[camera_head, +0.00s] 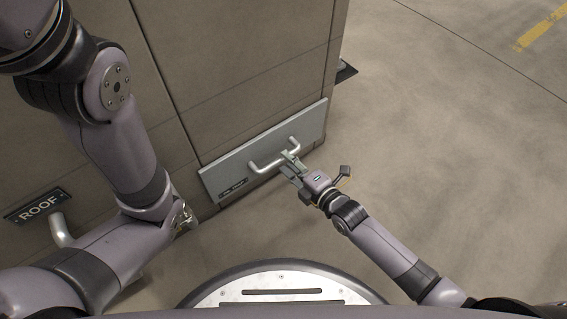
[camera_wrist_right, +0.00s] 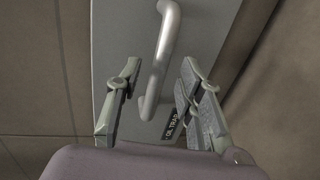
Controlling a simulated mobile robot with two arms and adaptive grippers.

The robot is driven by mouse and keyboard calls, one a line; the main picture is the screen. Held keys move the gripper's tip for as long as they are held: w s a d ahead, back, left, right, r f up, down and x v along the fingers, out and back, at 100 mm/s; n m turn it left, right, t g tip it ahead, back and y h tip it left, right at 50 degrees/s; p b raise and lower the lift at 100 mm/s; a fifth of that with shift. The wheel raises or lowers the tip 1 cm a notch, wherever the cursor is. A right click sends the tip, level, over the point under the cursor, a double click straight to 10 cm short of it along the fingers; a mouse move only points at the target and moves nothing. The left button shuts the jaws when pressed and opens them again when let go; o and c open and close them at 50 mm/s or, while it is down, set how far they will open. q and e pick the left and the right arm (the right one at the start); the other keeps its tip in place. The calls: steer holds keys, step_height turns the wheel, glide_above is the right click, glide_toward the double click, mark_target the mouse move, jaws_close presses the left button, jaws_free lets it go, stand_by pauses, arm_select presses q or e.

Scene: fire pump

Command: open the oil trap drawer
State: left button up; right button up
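The oil trap drawer (camera_head: 222,173) is a grey metal front low on the cabinet, with a small dark label plate. Its silver bar handle (camera_head: 262,168) stands out from the front. My right gripper (camera_head: 289,163) is at the handle in the head view. In the right wrist view the fingers (camera_wrist_right: 156,88) are apart, with the handle (camera_wrist_right: 160,62) running between them; neither finger clearly touches it. The label (camera_wrist_right: 173,127) reads "OIL TRAP" there.
The beige cabinet wall (camera_head: 235,60) rises behind the drawer. A "ROOF" sign (camera_head: 38,204) and a pipe-like handle (camera_head: 61,230) are at the lower left. The concrete floor (camera_head: 440,130) to the right is clear, with a yellow marking (camera_head: 540,30) far off.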

steer(key=shift+b+x, duration=0.6)
steer(key=shift+x, duration=1)
jaws_close()
